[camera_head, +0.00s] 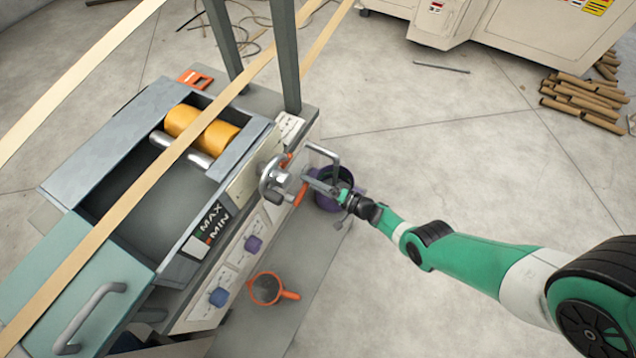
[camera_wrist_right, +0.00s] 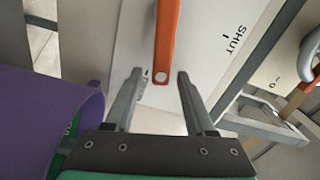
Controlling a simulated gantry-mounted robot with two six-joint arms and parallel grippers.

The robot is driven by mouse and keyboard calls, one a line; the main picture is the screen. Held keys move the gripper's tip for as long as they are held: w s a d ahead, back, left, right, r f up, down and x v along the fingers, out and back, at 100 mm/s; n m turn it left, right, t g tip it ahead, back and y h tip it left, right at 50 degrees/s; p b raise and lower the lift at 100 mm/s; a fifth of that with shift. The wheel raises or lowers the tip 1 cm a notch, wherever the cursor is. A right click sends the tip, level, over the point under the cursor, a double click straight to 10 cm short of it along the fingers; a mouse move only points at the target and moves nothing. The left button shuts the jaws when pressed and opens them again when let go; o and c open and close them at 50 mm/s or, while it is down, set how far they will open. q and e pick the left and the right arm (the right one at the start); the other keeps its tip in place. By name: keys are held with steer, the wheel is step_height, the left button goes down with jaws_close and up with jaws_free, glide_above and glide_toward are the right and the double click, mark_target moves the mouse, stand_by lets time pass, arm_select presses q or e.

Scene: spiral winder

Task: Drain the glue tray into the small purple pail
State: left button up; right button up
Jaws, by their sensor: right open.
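The glue tray (camera_head: 160,205) is a dark basin in the machine with yellow rollers and a MAX/MIN label at one end. The purple pail (camera_head: 328,204) stands at the machine's side, partly hidden by my right gripper (camera_head: 312,186); its purple wall (camera_wrist_right: 45,115) fills the left of the right wrist view. An orange lever (camera_head: 300,195) is on the machine's side. In the right wrist view the lever (camera_wrist_right: 167,40) points down between the open fingertips of my right gripper (camera_wrist_right: 160,76), without visible contact. A SHUT mark is to its right. My left gripper is not in view.
A metal crank-like fitting (camera_head: 274,178) is close to my right gripper. Paper strips (camera_head: 150,195) cross above the tray.

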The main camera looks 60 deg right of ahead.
steer(key=s+p, duration=0.3)
steer(key=s, duration=0.8)
steer(key=shift+s+d, duration=0.15)
steer(key=shift+d, duration=0.3)
stand_by(0.9)
